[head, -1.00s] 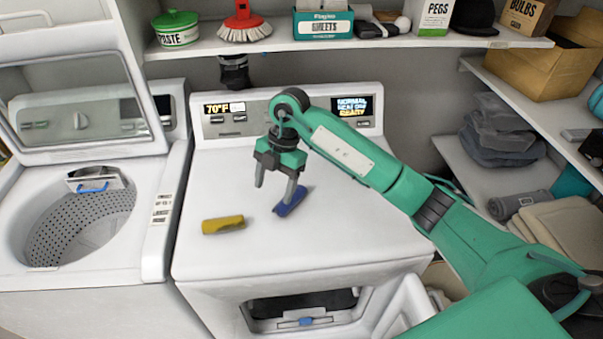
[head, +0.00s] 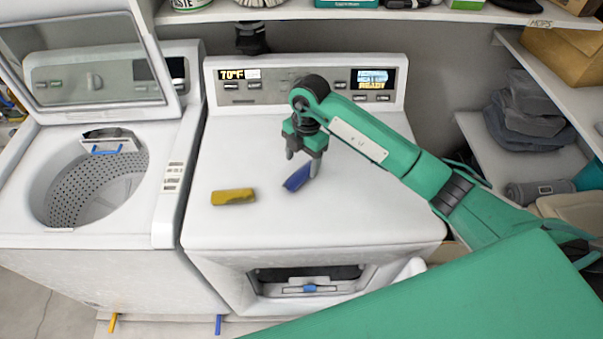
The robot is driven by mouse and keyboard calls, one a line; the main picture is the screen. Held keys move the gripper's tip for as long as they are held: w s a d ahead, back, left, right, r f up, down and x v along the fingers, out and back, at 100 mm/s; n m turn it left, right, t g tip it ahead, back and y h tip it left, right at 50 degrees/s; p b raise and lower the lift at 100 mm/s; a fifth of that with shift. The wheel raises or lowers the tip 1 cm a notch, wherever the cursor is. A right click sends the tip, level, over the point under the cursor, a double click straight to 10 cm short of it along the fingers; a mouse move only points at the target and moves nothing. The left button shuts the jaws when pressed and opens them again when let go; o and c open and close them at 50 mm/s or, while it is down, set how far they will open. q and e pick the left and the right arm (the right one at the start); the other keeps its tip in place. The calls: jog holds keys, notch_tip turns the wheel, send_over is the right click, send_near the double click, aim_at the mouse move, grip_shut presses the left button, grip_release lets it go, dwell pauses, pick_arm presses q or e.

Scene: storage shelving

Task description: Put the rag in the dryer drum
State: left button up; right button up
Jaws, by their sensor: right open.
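The dryer (head: 330,225) stands in the middle, with its lit panel at the back. Its front opening (head: 300,273) shows low in the view as a dark gap; the drum inside is mostly hidden. A yellow cloth-like piece (head: 233,197) and a blue cloth-like piece (head: 297,179) lie apart on the dryer's top. I cannot tell which is the rag. My right gripper (head: 304,165) points down, open, just above and behind the blue piece; one finger overlaps it in the picture, and contact cannot be told. My left gripper is not in view.
The washer (head: 120,215) stands left with its lid (head: 85,65) raised and tub open. A white door edge (head: 412,268) sticks out at the dryer's front right. Shelves with folded grey cloths (head: 530,115) stand right; a shelf (head: 350,14) runs above the dryer.

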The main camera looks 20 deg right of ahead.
aim_at(302, 172)
notch_tip(302, 172, down, 4)
jog(key=shift+s+f+p, duration=0.1)
jog(key=shift+s+p, duration=0.05)
jog(key=shift+p, duration=1.05)
jog(key=shift+f, duration=0.3)
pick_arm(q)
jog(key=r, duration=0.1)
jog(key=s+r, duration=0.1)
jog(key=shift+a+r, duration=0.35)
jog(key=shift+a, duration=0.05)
pick_arm(e)
jog(key=c, duration=1.1)
